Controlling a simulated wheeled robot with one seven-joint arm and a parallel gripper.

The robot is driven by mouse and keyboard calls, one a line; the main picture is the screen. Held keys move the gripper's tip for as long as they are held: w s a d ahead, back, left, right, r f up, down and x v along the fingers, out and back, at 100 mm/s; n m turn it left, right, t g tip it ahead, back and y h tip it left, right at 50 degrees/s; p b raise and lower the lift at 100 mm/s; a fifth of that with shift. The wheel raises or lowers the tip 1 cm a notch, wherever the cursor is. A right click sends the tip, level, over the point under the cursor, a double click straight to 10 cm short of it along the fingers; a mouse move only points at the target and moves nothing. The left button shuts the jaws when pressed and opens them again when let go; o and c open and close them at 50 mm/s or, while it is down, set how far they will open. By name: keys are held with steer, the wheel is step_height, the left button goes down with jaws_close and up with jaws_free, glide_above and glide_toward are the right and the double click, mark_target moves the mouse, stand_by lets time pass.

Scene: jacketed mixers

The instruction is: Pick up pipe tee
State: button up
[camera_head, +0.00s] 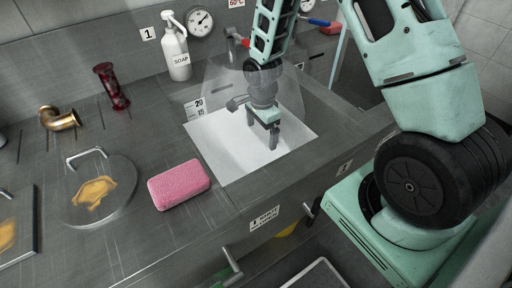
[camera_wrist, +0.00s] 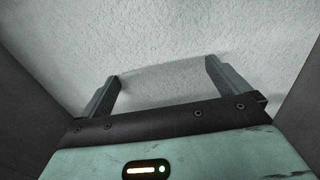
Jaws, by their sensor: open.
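No pipe fitting that I can clearly tell is a tee shows. A curved brass pipe fitting (camera_head: 60,118) lies on the grey counter at the left; it looks like an elbow. A dark red flanged tube (camera_head: 111,87) stands tilted or lies to its right. My gripper (camera_head: 263,132) is far to the right of both, pointing down over a white recessed area (camera_head: 215,145). In the wrist view my gripper (camera_wrist: 163,73) has its fingers wide apart, with only a white textured surface beyond them and nothing between them.
A pink sponge (camera_head: 179,184) lies left of the white area. A round lid with a handle (camera_head: 98,193) is at the left. A soap bottle (camera_head: 176,48) and a gauge (camera_head: 199,23) are at the back. A translucent shape surrounds my wrist. The counter's front edge (camera_head: 290,199) runs below.

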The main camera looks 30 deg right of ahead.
mark_target(260, 147)
steer(key=shift+w+f+p, duration=0.15)
steer(key=shift+f+p, duration=0.2)
steer(key=shift+f, duration=3.35)
steer(key=c, duration=1.3)
